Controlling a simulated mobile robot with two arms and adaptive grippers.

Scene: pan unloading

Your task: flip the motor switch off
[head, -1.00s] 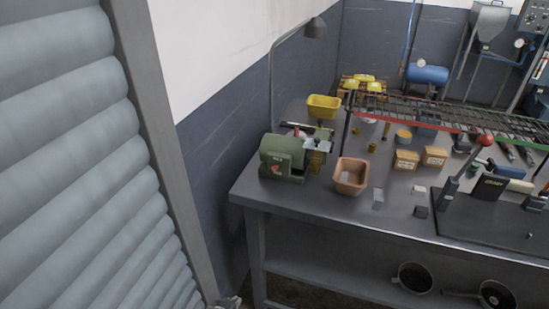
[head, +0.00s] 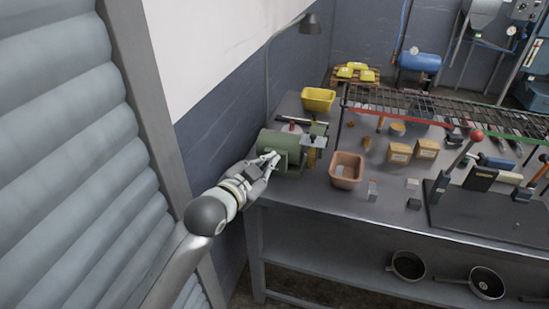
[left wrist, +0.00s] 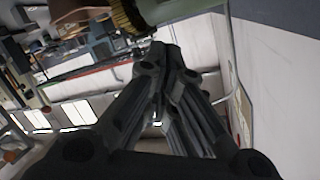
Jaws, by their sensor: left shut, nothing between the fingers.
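The gripper covers the part of the face where the switch could be, and I cannot make out the switch. In the left wrist view the closed fingers (left wrist: 160,50) point toward the green housing (left wrist: 185,8) and the bristly brass wheel (left wrist: 127,15).
A terracotta bin (head: 346,171) stands right of the motor and a yellow bin (head: 318,99) behind it. A wire rack (head: 430,108), small boxes (head: 400,152) and a red-knobbed lever press (head: 477,136) are further right. A roller shutter (head: 70,150) is close on the left.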

